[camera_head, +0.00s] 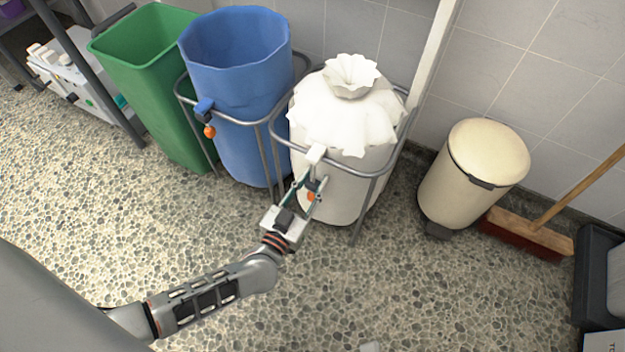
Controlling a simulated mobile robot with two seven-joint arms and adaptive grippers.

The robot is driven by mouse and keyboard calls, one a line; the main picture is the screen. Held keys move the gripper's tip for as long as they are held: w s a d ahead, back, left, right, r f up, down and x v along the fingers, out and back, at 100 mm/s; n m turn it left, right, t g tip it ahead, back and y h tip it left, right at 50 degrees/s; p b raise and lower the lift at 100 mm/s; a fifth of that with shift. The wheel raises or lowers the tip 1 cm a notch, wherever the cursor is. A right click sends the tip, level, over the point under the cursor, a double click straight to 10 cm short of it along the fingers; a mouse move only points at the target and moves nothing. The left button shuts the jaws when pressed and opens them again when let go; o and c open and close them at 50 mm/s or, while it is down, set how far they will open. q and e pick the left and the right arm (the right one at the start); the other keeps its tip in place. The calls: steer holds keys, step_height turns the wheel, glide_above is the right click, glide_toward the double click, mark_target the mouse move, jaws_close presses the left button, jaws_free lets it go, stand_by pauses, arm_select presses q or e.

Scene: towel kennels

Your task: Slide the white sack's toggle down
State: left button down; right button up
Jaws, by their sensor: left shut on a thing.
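The white sack (343,110) hangs in a grey metal ring stand, its mouth gathered into a ruffled tuft (351,76). A white block (316,154) sits at the front of the stand's rim. The small orange toggle (311,197) is below that block, in front of the sack. My left gripper (308,186) reaches up from the lower left and is shut on the toggle, its fingers on either side. The fingers partly hide the toggle and any cord above it. My right gripper is not in view.
An open blue sack (236,95) with its own blue block (204,106) and orange toggle (209,132) stands to the left, beside a green bin (150,85). A cream pedal bin (473,175) and a broom (530,233) are to the right. The pebbled floor in front is mostly clear.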

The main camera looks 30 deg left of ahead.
arm_select(q)
steer(key=c, duration=1.8)
jaws_free()
steer(key=shift+f, duration=0.25)
steer(key=shift+o, duration=0.9)
steer(key=shift+f, duration=0.1)
